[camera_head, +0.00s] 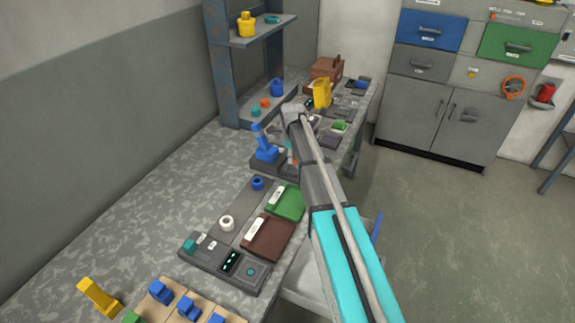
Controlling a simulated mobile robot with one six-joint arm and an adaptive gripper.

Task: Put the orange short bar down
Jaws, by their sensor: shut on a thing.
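My arm reaches from the lower right to the far part of the long bench. My gripper (290,148) points down beside a blue upright fixture (265,146) on a dark base, and my own arm hides most of it. It is shut, and a small orange-red patch under it looks like the orange short bar (291,158). Most of the bar is hidden, and I cannot tell whether it touches the base below.
Nearer on the bench are a green tray (290,205), a brown tray (272,240), a white ring (227,223) and a dark control box (215,262). A yellow block (322,93) and a brown box (326,70) stand farther back.

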